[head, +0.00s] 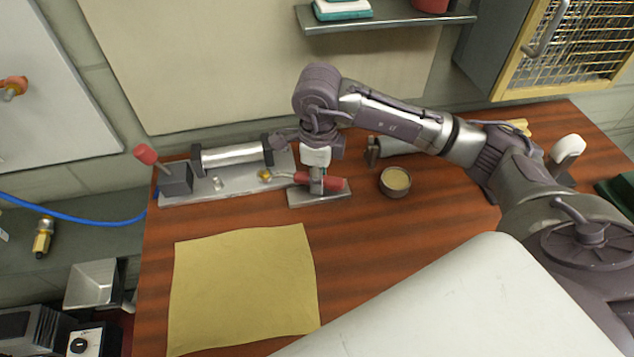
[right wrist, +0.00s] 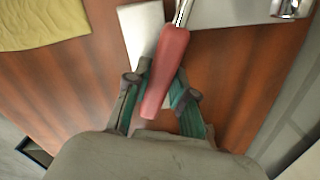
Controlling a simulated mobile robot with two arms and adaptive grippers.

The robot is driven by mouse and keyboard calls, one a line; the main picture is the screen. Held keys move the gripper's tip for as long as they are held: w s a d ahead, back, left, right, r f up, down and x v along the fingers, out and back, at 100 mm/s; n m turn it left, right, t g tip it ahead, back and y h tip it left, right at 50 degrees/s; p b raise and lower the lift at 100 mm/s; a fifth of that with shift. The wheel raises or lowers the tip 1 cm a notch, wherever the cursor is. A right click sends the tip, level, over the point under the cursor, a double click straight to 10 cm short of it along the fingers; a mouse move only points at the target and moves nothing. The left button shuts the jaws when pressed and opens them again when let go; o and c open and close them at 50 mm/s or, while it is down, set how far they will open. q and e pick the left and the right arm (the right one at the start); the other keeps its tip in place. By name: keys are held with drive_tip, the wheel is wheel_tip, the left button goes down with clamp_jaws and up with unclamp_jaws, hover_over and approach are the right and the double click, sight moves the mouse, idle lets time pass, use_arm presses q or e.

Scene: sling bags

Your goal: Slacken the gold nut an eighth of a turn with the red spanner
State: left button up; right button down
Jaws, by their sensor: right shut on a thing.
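The red spanner (head: 334,184) lies nearly level above the bench, its metal shaft pointing left. The gold nut (head: 264,175) sits on the grey metal plate (head: 205,197), at the shaft's left end. The spanner's end meets or nearly meets the nut; I cannot tell whether it is seated around it. My right gripper (head: 317,184) comes down from above and is shut on the spanner's red handle. In the right wrist view the handle (right wrist: 168,65) runs between the two fingers of the gripper (right wrist: 157,92), and the spanner's head is out of frame. My left gripper is not in view.
A silver cylinder (head: 232,156) and a red-knobbed lever (head: 146,154) stand on the plate. A bowl (head: 395,181) stands to the right. A yellow cloth (head: 243,290) lies in front. A shelf (head: 385,21) hangs behind.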

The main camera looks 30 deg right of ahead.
drive_tip(key=shift+w+d+n, duration=0.25)
drive_tip(key=shift+w+n, duration=0.1)
drive_tip(key=shift+n, duration=0.05)
drive_tip(key=shift+b, duration=0.3)
drive_tip(key=shift+w+d+f+n+b, duration=0.1)
drive_tip(key=shift+w+d+n+b, duration=0.3)
drive_tip(key=shift+w+n+b, duration=0.4)
drive_tip(key=shift+w+d+n, duration=0.1)
drive_tip(key=shift+n, duration=0.2)
